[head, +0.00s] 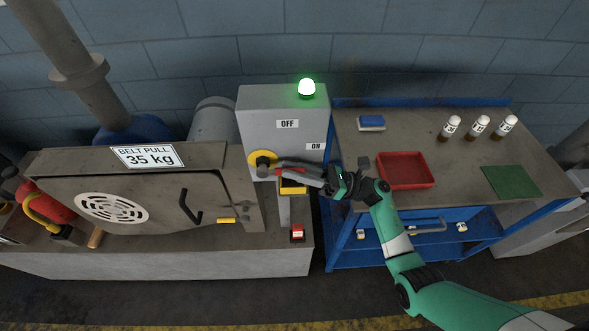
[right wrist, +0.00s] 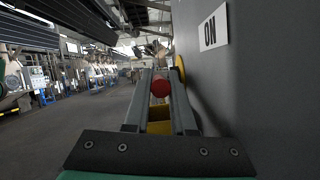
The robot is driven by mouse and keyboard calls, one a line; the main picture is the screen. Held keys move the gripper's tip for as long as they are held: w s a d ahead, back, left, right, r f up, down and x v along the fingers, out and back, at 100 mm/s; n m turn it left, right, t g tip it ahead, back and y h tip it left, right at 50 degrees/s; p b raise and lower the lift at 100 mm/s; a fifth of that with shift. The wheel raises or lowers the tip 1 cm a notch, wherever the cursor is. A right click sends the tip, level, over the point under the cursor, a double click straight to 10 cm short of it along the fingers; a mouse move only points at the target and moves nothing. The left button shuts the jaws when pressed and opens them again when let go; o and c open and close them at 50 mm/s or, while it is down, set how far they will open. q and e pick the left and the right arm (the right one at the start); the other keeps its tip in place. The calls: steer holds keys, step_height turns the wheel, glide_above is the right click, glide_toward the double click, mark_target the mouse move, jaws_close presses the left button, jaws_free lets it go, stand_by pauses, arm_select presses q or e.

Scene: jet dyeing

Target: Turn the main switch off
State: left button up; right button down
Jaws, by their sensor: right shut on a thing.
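The main switch is on a grey box (head: 252,110) labelled OFF at the top and ON lower right. Its yellow round hub (head: 262,158) is on the box's front, at the left. My right gripper (head: 292,168) reaches in from the right, its long fingers pointing left toward the hub. In the right wrist view its fingers are shut on a red knob (right wrist: 160,88), with the ON label (right wrist: 213,29) beside them. The lever is mostly hidden by the fingers in the head view. My left gripper is not in view.
A green lamp (head: 307,87) glows on top of the box. A yellow holder (head: 293,187) is just below the fingers. The blue-framed bench at right carries a red tray (head: 428,170), several bottles and a green mat (head: 511,181). The belt-pull machine (head: 60,162) stands left.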

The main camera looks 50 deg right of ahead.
mark_target(293, 169)
steer(key=shift+r, duration=0.1)
stand_by(0.7)
step_height(293, 169, up, 3)
steer(key=g+h+p, duration=0.1)
steer(key=p, duration=0.2)
steer(key=g+h+p, duration=0.1)
steer(key=g+p, duration=0.1)
steer(key=p, duration=0.2)
steer(key=shift+w+a, duration=0.15)
steer(key=shift+p, duration=0.4)
steer(key=shift+f, duration=0.3)
steer(key=c, duration=1)
jaws_free()
steer(key=v, duration=1.1)
steer(key=shift+s+r, duration=0.25)
steer(key=shift+r, duration=0.05)
